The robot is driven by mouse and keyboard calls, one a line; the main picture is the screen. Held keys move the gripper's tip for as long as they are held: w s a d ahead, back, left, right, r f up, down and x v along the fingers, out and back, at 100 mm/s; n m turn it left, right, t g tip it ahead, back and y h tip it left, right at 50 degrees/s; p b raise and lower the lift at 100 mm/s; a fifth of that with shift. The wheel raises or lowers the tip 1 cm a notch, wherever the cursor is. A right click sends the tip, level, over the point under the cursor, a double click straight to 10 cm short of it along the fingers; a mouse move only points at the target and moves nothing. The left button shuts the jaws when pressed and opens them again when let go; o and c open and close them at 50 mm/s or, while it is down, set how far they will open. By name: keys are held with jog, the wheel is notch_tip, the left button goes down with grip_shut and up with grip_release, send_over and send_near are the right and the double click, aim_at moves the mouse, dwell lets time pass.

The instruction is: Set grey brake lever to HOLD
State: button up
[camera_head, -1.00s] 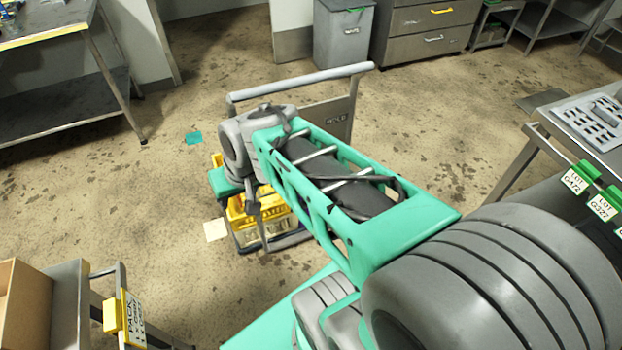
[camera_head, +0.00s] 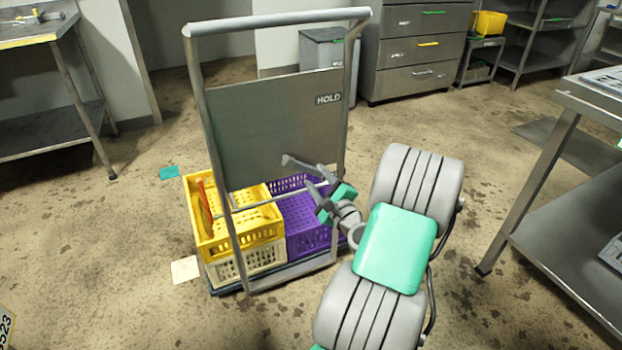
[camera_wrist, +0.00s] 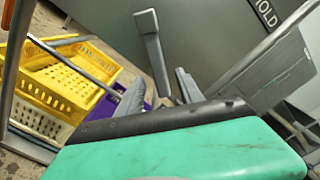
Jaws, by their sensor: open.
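The grey brake lever (camera_head: 297,162) stands out in front of the cart's grey back panel (camera_head: 265,125), below and left of the HOLD label (camera_head: 328,99). In the wrist view the lever (camera_wrist: 152,50) shows as a grey bar with a wider end, left of the HOLD label (camera_wrist: 266,12). My gripper (camera_head: 318,188) is close to the lever in the head view. In the wrist view my open gripper (camera_wrist: 158,93) has the lever's lower part near the gap between its fingers. I cannot tell whether they touch.
The cart carries a yellow crate (camera_head: 205,240) over a cream crate (camera_head: 250,262), beside a purple crate (camera_head: 305,225). The cart's tubular handle frame (camera_head: 275,20) surrounds the panel. A steel table (camera_head: 590,108) stands at right.

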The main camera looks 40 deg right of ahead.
aim_at(311, 172)
jog(key=x, duration=0.4)
jog(key=shift+w, duration=0.2)
jog(key=shift+c, duration=0.5)
grip_shut()
dwell(0.7)
